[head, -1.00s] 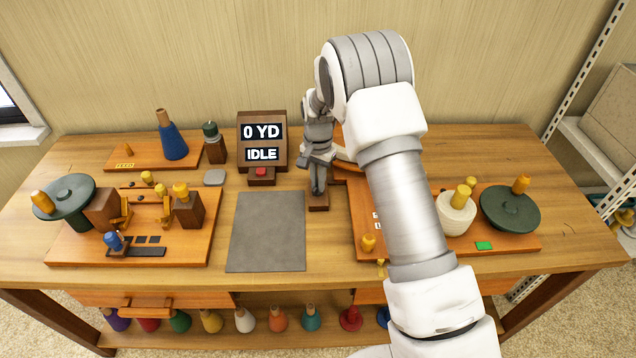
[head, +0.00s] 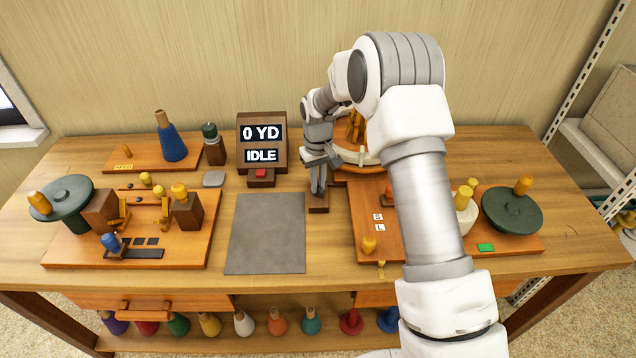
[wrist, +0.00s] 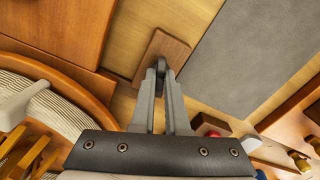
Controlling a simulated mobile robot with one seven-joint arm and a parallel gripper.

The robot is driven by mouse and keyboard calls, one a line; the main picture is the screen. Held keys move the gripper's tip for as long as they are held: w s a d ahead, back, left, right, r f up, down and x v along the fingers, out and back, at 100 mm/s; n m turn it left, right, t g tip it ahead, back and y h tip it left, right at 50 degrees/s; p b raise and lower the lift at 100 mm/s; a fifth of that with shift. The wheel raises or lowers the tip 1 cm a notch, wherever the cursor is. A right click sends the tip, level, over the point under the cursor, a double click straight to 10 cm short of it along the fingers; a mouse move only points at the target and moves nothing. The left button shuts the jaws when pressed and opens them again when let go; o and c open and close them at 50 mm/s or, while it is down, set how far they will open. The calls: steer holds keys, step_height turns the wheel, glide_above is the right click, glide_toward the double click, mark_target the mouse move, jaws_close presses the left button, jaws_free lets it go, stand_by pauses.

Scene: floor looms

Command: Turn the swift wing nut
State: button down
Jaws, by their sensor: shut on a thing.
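The swift (head: 362,158), a round wooden frame with pale yarn, stands just behind and to the right, partly covered by my arm. Its yarn-wrapped rim (wrist: 50,90) shows at the left of the wrist view.
The grey mat (head: 266,233) is bare. The counter reading "0 YD IDLE" (head: 262,140) stands left of my gripper. Winder boards (head: 60,252) lie at left and right (head: 385,250). A blue cone (head: 171,142) stands at the back left. My arm crosses the right board.

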steer(key=shift+n, duration=1.6)
steer(key=c, duration=0.9)
jaws_free()
steer(key=shift+r, duration=0.1)
step_height(320, 180, up, 17)
steer(key=shift+r+p, duration=0.15)
steer(key=shift+p, duration=0.75)
